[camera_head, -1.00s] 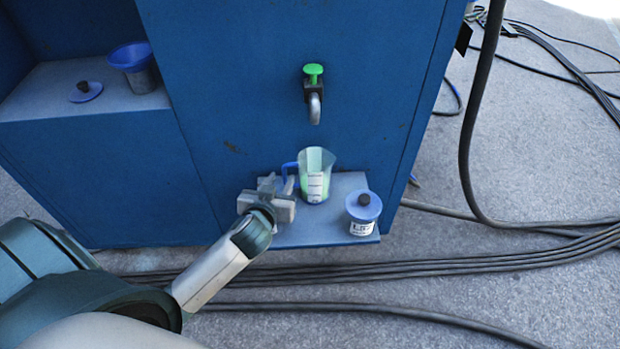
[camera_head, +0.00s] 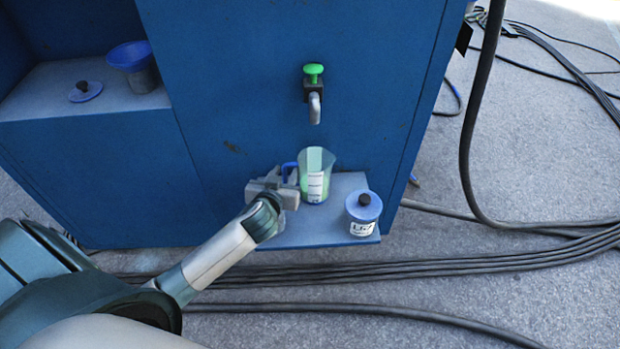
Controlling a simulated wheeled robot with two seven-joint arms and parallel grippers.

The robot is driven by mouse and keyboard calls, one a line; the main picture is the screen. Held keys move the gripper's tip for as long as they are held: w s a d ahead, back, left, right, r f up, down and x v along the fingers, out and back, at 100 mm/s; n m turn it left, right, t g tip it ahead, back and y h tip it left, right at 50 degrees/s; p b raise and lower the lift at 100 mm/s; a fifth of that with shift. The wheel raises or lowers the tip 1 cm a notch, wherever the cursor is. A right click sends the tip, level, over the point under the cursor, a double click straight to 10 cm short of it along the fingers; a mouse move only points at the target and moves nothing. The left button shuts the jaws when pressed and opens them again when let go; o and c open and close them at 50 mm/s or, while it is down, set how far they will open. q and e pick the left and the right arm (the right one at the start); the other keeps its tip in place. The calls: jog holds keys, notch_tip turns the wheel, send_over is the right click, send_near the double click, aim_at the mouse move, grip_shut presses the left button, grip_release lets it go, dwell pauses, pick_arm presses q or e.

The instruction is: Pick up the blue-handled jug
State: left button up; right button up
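The jug (camera_head: 317,175) is clear with white markings, a blue handle (camera_head: 288,170) on its left side and greenish contents. It stands upright on the small blue shelf (camera_head: 325,232) under the tap. My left gripper (camera_head: 285,183) is at the jug's handle, its grey fingers overlapping the lower part of the handle in the picture. Whether the fingers are closed on the handle cannot be told, as the gripper body and wrist hide them. My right gripper is not in view.
A lidded container (camera_head: 363,213) with a label stands on the shelf right of the jug. A tap (camera_head: 314,95) with a green knob is above. A blue funnel-topped cup (camera_head: 134,66) and a lid (camera_head: 86,91) sit on the left ledge. Black cables (camera_head: 430,267) cross the floor.

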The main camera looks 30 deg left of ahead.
pick_arm(q)
grip_shut()
jog(key=shift+r, duration=0.25)
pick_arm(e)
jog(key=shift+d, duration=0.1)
pick_arm(q)
jog(key=shift+r+p, duration=0.55)
jog(key=shift+r, duration=2.05)
jog(key=shift+r+p, duration=0.3)
jog(key=shift+r, duration=1.9)
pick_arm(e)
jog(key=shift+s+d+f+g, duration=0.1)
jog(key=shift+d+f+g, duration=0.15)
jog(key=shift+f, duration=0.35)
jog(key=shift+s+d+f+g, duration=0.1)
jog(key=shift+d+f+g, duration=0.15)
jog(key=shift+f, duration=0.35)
